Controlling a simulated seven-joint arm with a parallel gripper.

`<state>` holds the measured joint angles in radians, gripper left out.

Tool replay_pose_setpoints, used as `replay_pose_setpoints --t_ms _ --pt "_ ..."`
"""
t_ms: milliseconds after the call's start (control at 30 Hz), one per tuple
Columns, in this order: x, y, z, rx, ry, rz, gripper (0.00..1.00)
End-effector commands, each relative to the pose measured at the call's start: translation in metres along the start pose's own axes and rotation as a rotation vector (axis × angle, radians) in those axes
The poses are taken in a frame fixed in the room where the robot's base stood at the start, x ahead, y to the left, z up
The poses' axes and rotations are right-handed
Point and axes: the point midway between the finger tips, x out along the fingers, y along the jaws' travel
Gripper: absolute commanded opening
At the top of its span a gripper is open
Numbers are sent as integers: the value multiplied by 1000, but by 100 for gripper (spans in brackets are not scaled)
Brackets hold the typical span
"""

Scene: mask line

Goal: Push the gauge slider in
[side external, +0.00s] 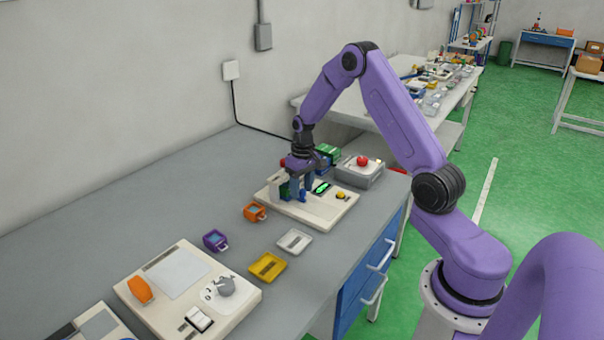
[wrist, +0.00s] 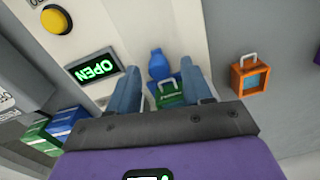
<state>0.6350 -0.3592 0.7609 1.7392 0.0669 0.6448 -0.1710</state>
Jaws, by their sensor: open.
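The cream fixture board (side external: 325,212) lies on the grey bench and also shows in the wrist view (wrist: 185,30). On it, a blue part with a rounded knob (wrist: 158,63) looks like the gauge slider. A green piece with a pale handle (wrist: 171,92) sits against the blue part; its lower portion is hidden by my gripper. In the side view my gripper (side external: 301,192) is low over the board; contact cannot be told.
A yellow button (wrist: 57,20) is on the board. An orange handled frame (wrist: 250,75) lies beside it. Green and blue boxes (wrist: 52,128) and a grey box with a red button (side external: 361,170) stand close by. Purple (side external: 215,240), yellow (side external: 267,266) and white (side external: 295,240) pieces lie nearer.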

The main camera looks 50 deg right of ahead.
Motion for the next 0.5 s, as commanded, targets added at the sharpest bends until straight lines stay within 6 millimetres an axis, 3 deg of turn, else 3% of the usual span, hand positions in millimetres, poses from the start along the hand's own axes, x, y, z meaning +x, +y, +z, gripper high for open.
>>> replay_pose_setpoints --t_ms 167,500 --pt "-22 0 -1 0 4 1 50" --pt "-93 0 -1 0 7 1 50"
